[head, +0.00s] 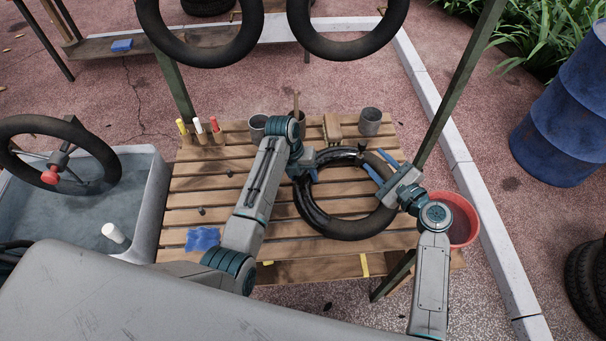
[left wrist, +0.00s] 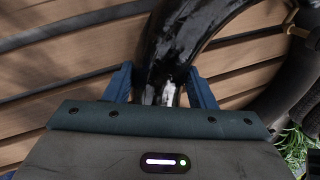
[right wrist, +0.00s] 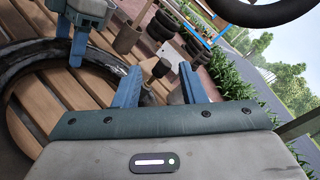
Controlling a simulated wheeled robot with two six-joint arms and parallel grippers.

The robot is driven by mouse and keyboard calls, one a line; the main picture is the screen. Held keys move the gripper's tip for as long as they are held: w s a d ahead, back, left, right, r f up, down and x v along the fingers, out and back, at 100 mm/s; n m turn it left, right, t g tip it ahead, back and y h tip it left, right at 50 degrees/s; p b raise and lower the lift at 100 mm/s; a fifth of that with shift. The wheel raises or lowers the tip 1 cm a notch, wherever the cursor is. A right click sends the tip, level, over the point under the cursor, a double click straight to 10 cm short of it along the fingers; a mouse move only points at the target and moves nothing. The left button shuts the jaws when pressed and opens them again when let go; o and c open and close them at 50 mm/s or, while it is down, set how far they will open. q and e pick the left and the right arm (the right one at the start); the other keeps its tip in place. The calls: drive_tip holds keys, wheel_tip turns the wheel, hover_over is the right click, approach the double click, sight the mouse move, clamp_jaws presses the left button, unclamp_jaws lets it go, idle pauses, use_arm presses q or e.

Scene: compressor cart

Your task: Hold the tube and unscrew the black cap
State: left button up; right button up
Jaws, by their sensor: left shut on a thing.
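The tube (head: 350,228) is a glossy black ring lying on the slatted wooden table. My left gripper (head: 313,168) is shut on its upper left part; the left wrist view shows the tube (left wrist: 168,65) between the blue fingers. A valve stem stands up at the tube's upper right side. The black cap (right wrist: 160,68) is on its brass-coloured stem in the right wrist view; it is small in the head view (head: 362,153). My right gripper (head: 379,166) is open, one finger on either side of the cap and stem, with gaps showing.
Metal cups (head: 369,122), a wooden block (head: 332,128) and several coloured markers (head: 198,127) stand along the table's back. A blue cloth (head: 202,239) lies front left. A water basin (head: 150,200) is at left, a red bucket (head: 462,222) at right. Tubes hang above the back.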

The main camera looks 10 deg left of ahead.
sight(365, 147)
drive_tip(key=w+a+f+m+t+h, duration=0.2)
drive_tip(key=w+m, duration=0.4)
drive_tip(key=m, duration=0.4)
drive_tip(key=shift+w+a+f, duration=0.15)
drive_tip(key=shift+a+f, duration=0.05)
drive_tip(key=shift+a, duration=0.65)
clamp_jaws()
drive_tip(key=shift+w+d+n+g+y, duration=0.1)
drive_tip(key=shift+n+g+y, duration=0.7)
drive_tip(key=shift+y, duration=0.1)
drive_tip(key=shift+w+d+n+g+y, duration=0.1)
drive_tip(key=shift+n+g+y, duration=0.6)
drive_tip(key=shift+n+y, duration=0.15)
drive_tip(key=n+g+y, duration=0.1)
drive_tip(key=g, duration=0.1)
drive_tip(key=n+g+y, duration=0.1)
drive_tip(key=n+g, duration=0.1)
drive_tip(key=shift+w+d+y, duration=0.1)
drive_tip(key=shift+w+y, duration=0.05)
drive_tip(key=shift+y, duration=0.2)
